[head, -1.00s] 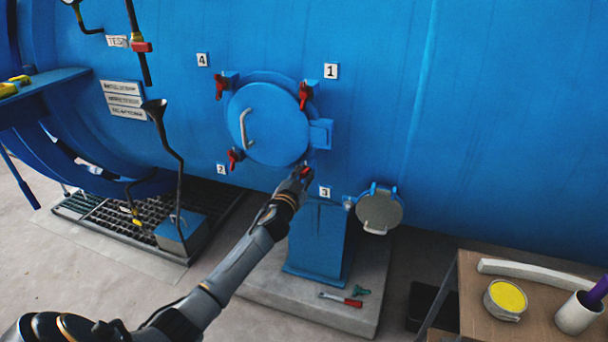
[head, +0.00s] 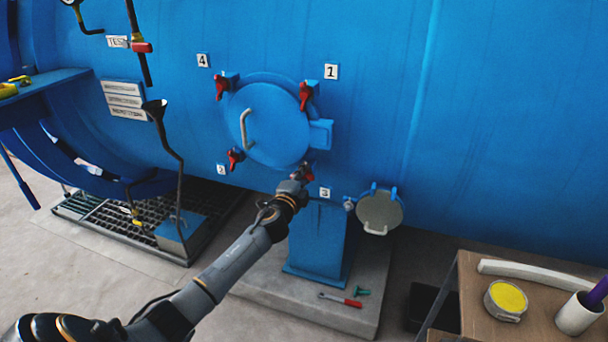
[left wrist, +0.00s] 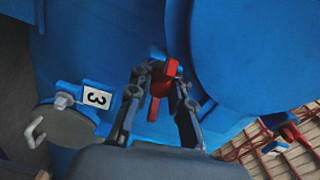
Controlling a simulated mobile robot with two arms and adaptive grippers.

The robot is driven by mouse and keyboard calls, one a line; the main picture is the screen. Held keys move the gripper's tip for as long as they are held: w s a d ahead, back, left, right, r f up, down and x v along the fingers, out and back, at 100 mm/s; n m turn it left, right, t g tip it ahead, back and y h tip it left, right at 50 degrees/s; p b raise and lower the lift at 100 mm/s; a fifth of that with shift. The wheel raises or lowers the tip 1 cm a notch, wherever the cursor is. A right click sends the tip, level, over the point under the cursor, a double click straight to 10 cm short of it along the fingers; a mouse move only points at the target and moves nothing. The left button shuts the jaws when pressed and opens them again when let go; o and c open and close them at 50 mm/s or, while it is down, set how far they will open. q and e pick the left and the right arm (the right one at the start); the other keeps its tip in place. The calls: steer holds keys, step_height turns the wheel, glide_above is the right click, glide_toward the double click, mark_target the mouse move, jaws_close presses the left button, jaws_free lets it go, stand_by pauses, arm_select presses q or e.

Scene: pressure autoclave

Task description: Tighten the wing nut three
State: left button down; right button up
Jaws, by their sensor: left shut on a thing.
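Wing nut three is red and sits at the lower right rim of the round blue door (head: 268,125), just left of the label 3 (head: 325,193). In the left wrist view the red wing nut (left wrist: 163,80) stands between the two dark fingers. My left gripper (head: 301,177) is at this nut and shut on it; the gripper covers part of the nut in the head view. In the left wrist view the left gripper (left wrist: 163,88) reaches the nut from below. The label 3 also shows there (left wrist: 97,97). My right gripper is not in view.
Other red wing nuts sit by label 1 (head: 331,71), label 4 (head: 203,60) and label 2 (head: 221,169). A small grey round cover (head: 379,211) is right of the nut. A wooden table (head: 480,300) stands at lower right. A red-handled tool (head: 341,299) lies on the plinth.

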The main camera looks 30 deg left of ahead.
arm_select(q)
steer(key=m, duration=0.5)
steer(key=shift+m, duration=0.4)
steer(key=m+p, duration=0.1)
steer(key=m, duration=0.3)
steer(key=m+p, duration=0.1)
steer(key=m, duration=0.4)
steer(key=shift+p, duration=0.3)
steer(key=m+p, duration=0.1)
steer(key=m, duration=0.3)
steer(key=shift+m, duration=0.3)
steer(key=shift+f+p, duration=0.1)
steer(key=shift+p, duration=0.2)
steer(key=c, duration=1.2)
jaws_free()
